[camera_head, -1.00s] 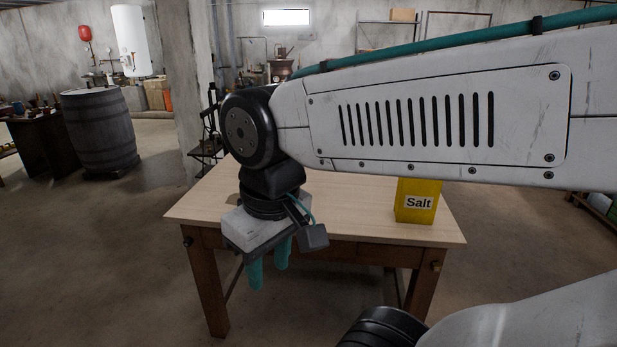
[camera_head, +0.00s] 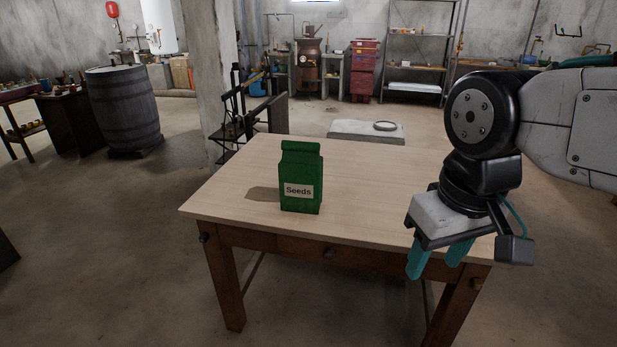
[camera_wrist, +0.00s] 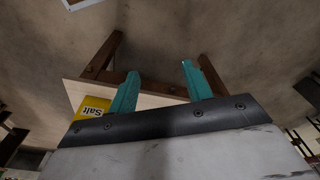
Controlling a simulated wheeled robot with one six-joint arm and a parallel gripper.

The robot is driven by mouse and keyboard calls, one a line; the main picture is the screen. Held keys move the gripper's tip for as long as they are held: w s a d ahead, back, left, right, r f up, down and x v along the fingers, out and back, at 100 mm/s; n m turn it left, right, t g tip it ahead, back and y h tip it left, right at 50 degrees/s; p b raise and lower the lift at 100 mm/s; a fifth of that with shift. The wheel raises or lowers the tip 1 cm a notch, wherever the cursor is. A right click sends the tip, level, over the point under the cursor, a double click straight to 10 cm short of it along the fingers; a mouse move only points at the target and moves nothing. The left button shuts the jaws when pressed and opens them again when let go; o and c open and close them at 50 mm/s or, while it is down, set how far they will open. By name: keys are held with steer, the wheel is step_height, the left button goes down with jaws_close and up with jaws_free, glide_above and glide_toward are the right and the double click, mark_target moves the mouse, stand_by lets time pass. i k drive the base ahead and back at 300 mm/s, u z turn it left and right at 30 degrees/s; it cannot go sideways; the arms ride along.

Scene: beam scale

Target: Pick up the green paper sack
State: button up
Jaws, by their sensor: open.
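The green paper sack (camera_head: 301,178), with a white "Seeds" label, stands upright on the wooden table (camera_head: 240,193), left of the table's middle in the head view. My gripper (camera_head: 437,262) is open and empty, its teal fingers pointing down at the table's front right edge. It is apart from the sack, to its right and nearer to me. In the wrist view my gripper's two fingers (camera_wrist: 157,84) are spread with nothing between them. The sack does not show in the wrist view.
A yellow salt sack (camera_wrist: 93,107) shows beside my left finger in the wrist view; my arm hides it in the head view. The tabletop between the green sack and my gripper looks clear. A dark barrel (camera_head: 123,110) stands on the floor at left.

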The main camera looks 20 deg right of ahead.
mark_target(301, 166)
steer(key=z, duration=2.25)
steer(key=i, duration=0.8)
steer(key=u, duration=2.4)
steer(key=i, duration=0.5)
steer(key=z, duration=0.05)
